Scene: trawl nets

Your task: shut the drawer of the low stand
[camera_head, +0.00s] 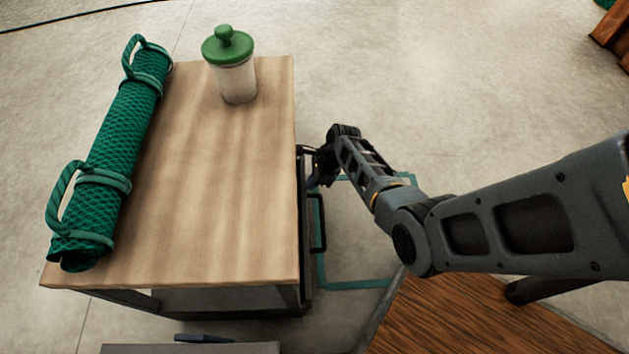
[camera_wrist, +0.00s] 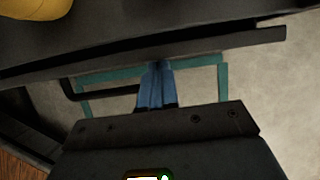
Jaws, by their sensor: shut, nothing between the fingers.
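The low stand (camera_head: 215,190) has a pale wooden top and a dark frame. Its dark drawer front (camera_head: 308,245) shows as a narrow strip along the right side, a little out from beneath the top. A black bar handle (camera_head: 319,222) sticks out from it and also shows in the wrist view (camera_wrist: 72,92). My gripper (camera_head: 318,178) is beside the drawer front, below the top's level. In the wrist view its blue fingers (camera_wrist: 157,68) are together and empty, with tips at the dark front (camera_wrist: 220,42), right of the handle. Whether they touch is unclear.
A teal outline (camera_head: 350,284) marks the floor to the right. A brown wooden surface (camera_head: 470,315) is at lower right. A yellow thing (camera_wrist: 35,8) shows behind the dark front.

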